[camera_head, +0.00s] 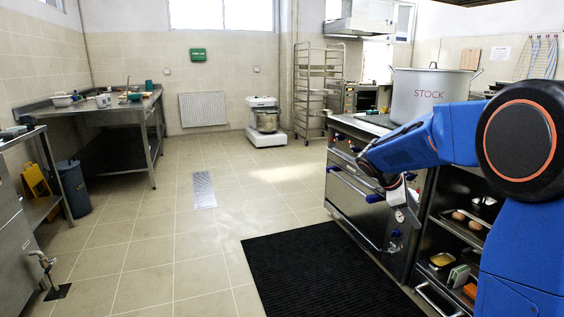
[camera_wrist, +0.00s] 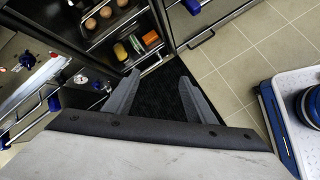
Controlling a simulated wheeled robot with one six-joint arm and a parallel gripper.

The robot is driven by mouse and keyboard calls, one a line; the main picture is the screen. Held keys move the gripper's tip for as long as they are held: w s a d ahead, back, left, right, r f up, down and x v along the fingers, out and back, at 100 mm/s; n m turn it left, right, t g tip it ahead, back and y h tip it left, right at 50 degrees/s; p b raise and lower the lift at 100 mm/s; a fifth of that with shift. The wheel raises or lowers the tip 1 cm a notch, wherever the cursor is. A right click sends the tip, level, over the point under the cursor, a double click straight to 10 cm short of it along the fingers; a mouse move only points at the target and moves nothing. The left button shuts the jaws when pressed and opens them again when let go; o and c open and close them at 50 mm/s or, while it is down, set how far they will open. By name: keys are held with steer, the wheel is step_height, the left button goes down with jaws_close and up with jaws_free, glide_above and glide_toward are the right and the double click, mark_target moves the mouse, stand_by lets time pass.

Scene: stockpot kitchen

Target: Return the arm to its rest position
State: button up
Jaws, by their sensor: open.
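My arm is blue and reaches in from the right in the head view. My gripper (camera_head: 403,215) hangs from its end in front of the stove unit (camera_head: 370,205), where it looks small and partly hidden by the arm. In the wrist view both grey fingers of my gripper (camera_wrist: 157,98) show, spread apart. They have nothing between them but the black floor mat (camera_wrist: 158,85) seen below.
Open shelves (camera_head: 455,235) beside the stove hold eggs and small food items. The black mat (camera_head: 310,275) lies in front. Tiled floor at the middle is clear. A steel table (camera_head: 110,105) stands at left.

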steer(key=s+a+r+m+t+y, duration=0.1)
steer(key=s+a+m+y, duration=0.15)
steer(key=s, duration=0.75)
steer(key=s+a+r+m+y, duration=0.1)
steer(key=s+a+r+m, duration=0.2)
steer(key=s, duration=0.6)
steer(key=s+a+f+m+t+y, duration=0.1)
steer(key=s+a+f+m+y, duration=0.1)
steer(key=s, duration=0.7)
steer(key=s+a+f+m+t+y, duration=0.1)
steer(key=s+a+f+m, duration=0.3)
steer(key=s, duration=0.6)
steer(key=shift+s+a+m+t+y, duration=0.15)
steer(key=shift+a+m+t+y, duration=0.15)
steer(key=shift+a+m+y, duration=0.55)
